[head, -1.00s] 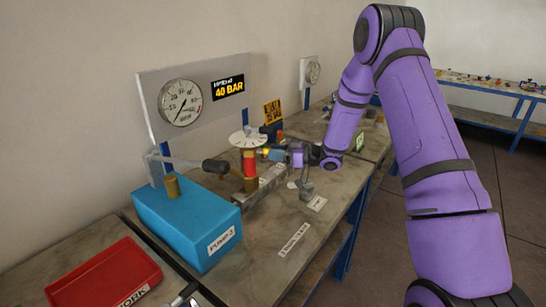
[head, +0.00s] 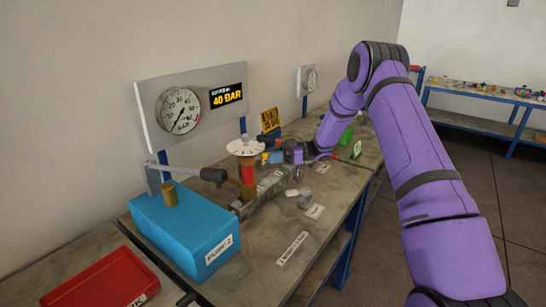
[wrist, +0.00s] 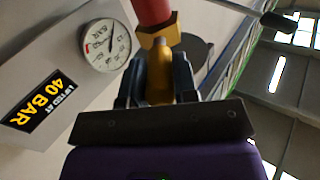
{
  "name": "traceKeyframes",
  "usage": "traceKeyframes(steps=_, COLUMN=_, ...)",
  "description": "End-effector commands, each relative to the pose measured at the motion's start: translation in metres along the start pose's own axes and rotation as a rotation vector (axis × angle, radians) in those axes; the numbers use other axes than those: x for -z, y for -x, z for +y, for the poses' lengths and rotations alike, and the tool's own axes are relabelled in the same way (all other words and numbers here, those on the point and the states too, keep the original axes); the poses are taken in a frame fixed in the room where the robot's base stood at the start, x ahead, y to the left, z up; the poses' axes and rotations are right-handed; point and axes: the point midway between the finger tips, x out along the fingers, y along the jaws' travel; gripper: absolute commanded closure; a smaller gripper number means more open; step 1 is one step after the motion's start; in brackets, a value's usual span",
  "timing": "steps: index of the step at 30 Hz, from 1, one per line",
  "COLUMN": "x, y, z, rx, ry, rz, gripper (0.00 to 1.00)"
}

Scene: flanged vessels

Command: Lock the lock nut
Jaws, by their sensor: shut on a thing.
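My gripper (wrist: 160,82) is shut on a rounded brass-coloured piece (wrist: 160,70) in the wrist view. Just beyond it is a brass hexagonal nut (wrist: 158,32) at the end of a red cylinder (wrist: 151,12); I take this for the lock nut but cannot be sure. In the head view, the red and brass fitting (head: 248,174) stands upright under a white round dial plate (head: 246,147). My gripper (head: 270,156) is close to its right side, and its fingertips are too small there to show what they touch.
A blue pump box (head: 185,230) with a black-gripped lever (head: 213,175) stands at the left. A panel holds a pressure gauge (head: 179,110) and a 40 BAR sign (head: 226,95). A red tray (head: 100,282) lies front left. The bench's front (head: 290,225) is mostly clear.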

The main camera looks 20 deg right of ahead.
Motion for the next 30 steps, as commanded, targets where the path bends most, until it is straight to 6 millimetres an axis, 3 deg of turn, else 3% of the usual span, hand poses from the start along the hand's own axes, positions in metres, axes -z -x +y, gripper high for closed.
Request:
traceKeyframes(steps=6, x=0.002, y=0.0, z=0.001, rx=-0.001, ry=0.005, rz=0.0, gripper=1.0)
traceKeyframes(steps=7, x=0.002, y=0.0, z=0.001, rx=-0.002, ry=0.005, rz=0.0, gripper=0.68)
traceKeyframes(steps=10, x=0.002, y=0.0, z=0.001, rx=-0.002, ry=0.005, rz=0.0, gripper=0.48)
traceKeyframes(steps=20, x=0.001, y=0.003, z=0.001, rx=-0.002, ry=0.003, rz=0.0, gripper=0.48)
traceKeyframes(steps=30, x=0.001, y=0.056, z=0.001, rx=-0.004, ry=0.002, rz=0.0, gripper=0.48)
